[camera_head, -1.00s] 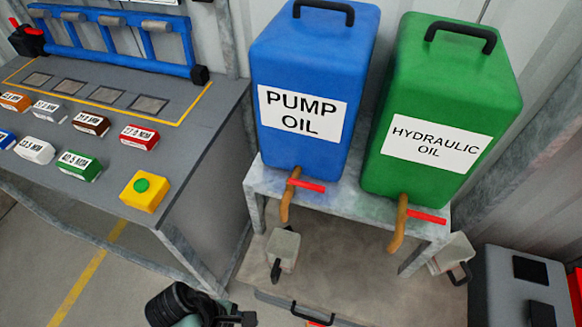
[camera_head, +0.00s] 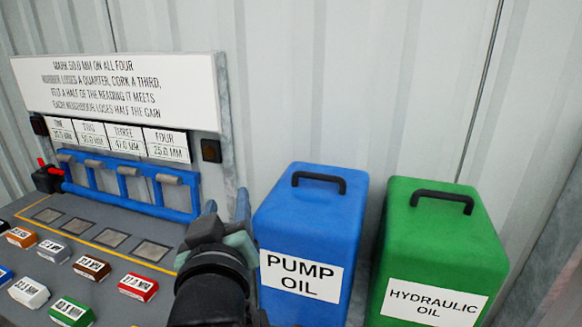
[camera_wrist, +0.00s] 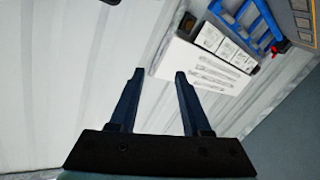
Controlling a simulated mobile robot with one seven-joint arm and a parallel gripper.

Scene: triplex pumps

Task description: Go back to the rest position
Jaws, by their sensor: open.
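My gripper (camera_wrist: 158,80) shows in the wrist view with its two dark fingers apart and nothing between them. The corrugated wall and a white sign lie beyond the fingertips. In the head view my gripper (camera_head: 227,205) is raised in front of the bench's right end, just left of the blue pump oil container. Its fingers point up toward the wall, and my dark wrist hides part of the bench and of the container's left edge.
The blue pump oil container (camera_head: 312,220) and green hydraulic oil container (camera_head: 440,240) stand to the right. The bench (camera_head: 130,258) carries several coloured labelled blocks and a blue frame (camera_head: 125,175). A white sign (camera_head: 110,90) stands behind it. Space above the containers is clear.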

